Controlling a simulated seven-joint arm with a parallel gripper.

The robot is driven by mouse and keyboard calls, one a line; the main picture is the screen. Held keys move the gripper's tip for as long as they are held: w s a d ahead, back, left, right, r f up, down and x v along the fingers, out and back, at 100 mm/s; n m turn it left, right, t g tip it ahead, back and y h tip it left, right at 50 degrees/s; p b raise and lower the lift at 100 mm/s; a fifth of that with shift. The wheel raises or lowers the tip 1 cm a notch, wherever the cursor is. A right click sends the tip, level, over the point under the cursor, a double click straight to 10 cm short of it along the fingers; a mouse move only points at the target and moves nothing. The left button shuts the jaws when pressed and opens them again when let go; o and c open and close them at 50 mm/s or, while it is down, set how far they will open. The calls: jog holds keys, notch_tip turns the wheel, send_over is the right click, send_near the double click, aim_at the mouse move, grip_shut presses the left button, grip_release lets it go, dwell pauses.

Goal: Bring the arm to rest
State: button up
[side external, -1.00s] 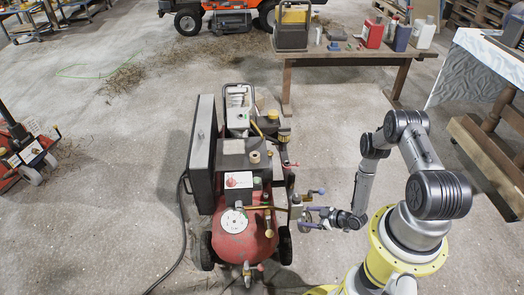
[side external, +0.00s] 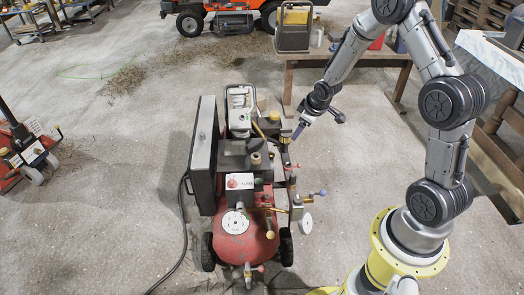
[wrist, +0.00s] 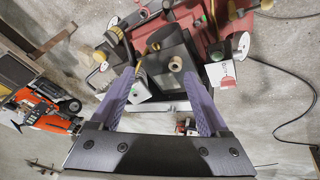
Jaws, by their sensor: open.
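My gripper (side external: 297,134) is raised in the side view, above and to the right of the upper end of a red compressor (side external: 238,243). In the wrist view my gripper (wrist: 159,74) has its two purple fingers spread wide, with nothing between them. The compressor also shows below the fingers in the wrist view (wrist: 212,20), with its dark housing and fittings. The fingers look apart from it, though the exact height is hard to tell. My arm is bent high over the right side of the scene.
A wooden table (side external: 350,59) with containers stands behind my arm. A tall dark panel (side external: 203,155) rises on the compressor's left side. A small valve with a white disc (side external: 306,221) sticks out on its right.

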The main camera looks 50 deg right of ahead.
jog(key=s+a+r+m, duration=0.1)
jog(key=s+a+r, duration=0.4)
jog(key=r, duration=0.4)
jog(key=s+a+r+m, duration=0.1)
jog(key=s+a+r, duration=0.4)
jog(key=r, duration=0.5)
jog(key=s+a+r+y, duration=0.1)
jog(key=s+a, duration=0.3)
jog(key=s, duration=0.4)
jog(key=s+a+r+y, duration=0.1)
jog(key=s+a+r, duration=0.2)
jog(key=s, duration=0.5)
jog(key=shift+a+r+t, duration=0.3)
jog(key=shift+a+t, duration=0.1)
jog(key=shift+a, duration=0.4)
